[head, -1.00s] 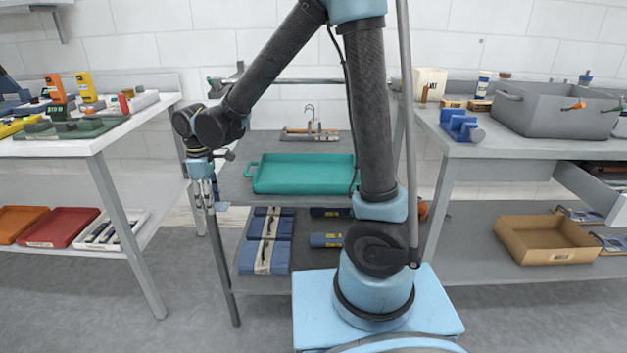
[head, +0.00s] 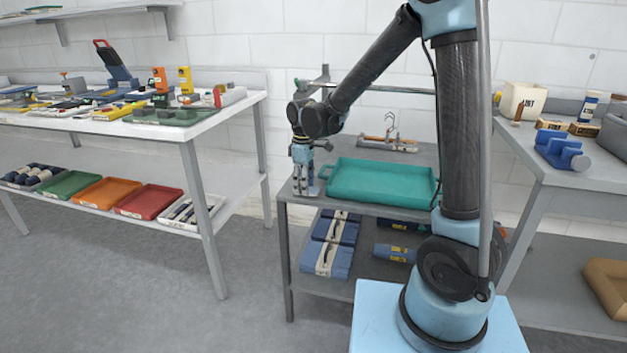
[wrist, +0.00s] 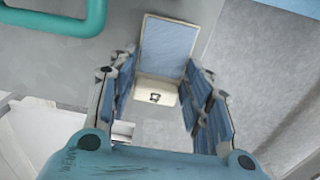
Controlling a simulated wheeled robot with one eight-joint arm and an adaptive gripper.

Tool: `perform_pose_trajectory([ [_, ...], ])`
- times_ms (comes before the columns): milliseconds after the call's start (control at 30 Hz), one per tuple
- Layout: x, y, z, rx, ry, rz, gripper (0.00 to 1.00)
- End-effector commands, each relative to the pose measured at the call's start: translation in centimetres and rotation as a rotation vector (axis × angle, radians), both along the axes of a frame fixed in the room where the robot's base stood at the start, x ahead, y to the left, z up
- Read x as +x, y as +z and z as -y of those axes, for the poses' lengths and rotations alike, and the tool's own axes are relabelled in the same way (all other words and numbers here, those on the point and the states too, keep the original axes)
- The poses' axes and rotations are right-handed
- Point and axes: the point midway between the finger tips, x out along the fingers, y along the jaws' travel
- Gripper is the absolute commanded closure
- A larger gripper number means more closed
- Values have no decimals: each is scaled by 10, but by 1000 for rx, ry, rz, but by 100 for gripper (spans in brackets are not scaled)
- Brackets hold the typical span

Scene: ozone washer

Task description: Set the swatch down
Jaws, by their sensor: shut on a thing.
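My gripper (head: 303,186) points down at the left end of the grey shelf top (head: 300,205), just left of the teal tray (head: 385,181). In the wrist view its two blue-padded fingers are shut on the swatch (wrist: 165,48), a blue panel with a cream block bearing a dark mark at its near end. The fingers lie on either side of the cream block. The swatch is over the grey shelf surface, close to its edge. I cannot tell whether it touches the surface. In the head view the swatch is too small to make out clearly.
The teal tray's handle (wrist: 92,22) is near the swatch at upper left. A wire-topped tool rack (head: 388,143) stands behind the tray. Blue packs (head: 328,258) lie on the lower shelf. A loaded white table (head: 185,130) is at left, with open floor between.

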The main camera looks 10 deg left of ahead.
Motion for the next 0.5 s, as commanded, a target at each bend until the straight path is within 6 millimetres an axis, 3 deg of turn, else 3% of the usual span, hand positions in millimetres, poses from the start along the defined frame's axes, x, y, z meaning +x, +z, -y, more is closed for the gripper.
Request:
perform_pose_trajectory([
  [167,8,0,0,0,0,0,78],
  [500,50,-2,4,0,0,0,78],
])
